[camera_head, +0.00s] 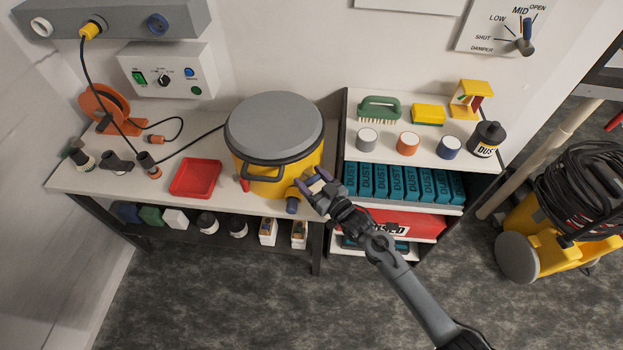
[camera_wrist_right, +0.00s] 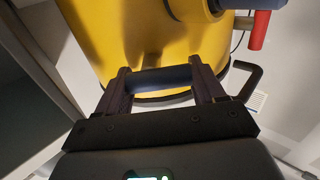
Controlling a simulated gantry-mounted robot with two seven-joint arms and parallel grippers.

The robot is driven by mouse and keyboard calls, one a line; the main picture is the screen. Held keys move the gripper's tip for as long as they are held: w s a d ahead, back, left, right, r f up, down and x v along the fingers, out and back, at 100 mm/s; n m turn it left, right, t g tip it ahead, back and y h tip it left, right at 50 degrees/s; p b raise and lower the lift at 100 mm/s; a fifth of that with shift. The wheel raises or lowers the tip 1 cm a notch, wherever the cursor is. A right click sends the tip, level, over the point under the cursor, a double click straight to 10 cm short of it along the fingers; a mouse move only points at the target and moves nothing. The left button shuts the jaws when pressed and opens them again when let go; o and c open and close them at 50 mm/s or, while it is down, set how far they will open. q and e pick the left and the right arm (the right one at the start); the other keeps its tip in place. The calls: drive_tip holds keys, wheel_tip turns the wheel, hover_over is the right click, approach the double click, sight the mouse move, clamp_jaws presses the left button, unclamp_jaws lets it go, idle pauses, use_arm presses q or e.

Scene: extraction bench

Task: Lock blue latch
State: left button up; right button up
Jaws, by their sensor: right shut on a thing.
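The yellow canister (camera_head: 275,172) with its grey lid (camera_head: 274,122) stands upright on the bench; its side also fills the top of the right wrist view (camera_wrist_right: 120,38). My right gripper (camera_head: 315,182) is at the canister's right front side. In the wrist view its two fingers (camera_wrist_right: 160,84) are shut on a dark blue bar, the blue latch (camera_wrist_right: 158,78), against the canister's side near the dark rim. In the head view the fingers hide the latch. A red latch (camera_head: 243,185) hangs on the canister's left front. My left gripper is not in view.
A blue-ended port (camera_head: 292,204) juts from the canister's lower front, close to my right gripper. A black handle (camera_head: 264,171) sticks out at the front. A red tray (camera_head: 195,178) lies left; the shelf unit (camera_head: 345,140) with tins stands right.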

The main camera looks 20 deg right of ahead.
drive_tip(key=m+p, duration=0.3)
drive_tip(key=m, duration=0.1)
drive_tip(key=shift+d+r+p, duration=0.1)
drive_tip(key=shift+r+p, duration=0.25)
drive_tip(key=m+p, duration=0.1)
drive_tip(key=m, duration=0.1)
drive_tip(key=m+p, duration=0.2)
drive_tip(key=shift+w+d+m, duration=0.1)
drive_tip(key=shift+d+m, duration=0.1)
drive_tip(key=shift+m, duration=0.2)
drive_tip(key=m+p, duration=0.2)
drive_tip(key=m, duration=0.2)
drive_tip(key=shift+w+d, duration=0.1)
drive_tip(key=shift+d, duration=0.1)
drive_tip(key=m+p, duration=0.1)
drive_tip(key=m, duration=0.4)
drive_tip(key=shift+d+f+p, duration=0.15)
drive_tip(key=shift+d+p, duration=0.05)
drive_tip(key=shift+p, duration=0.15)
drive_tip(key=o, duration=1)
drive_tip(key=shift+c, duration=0.2)
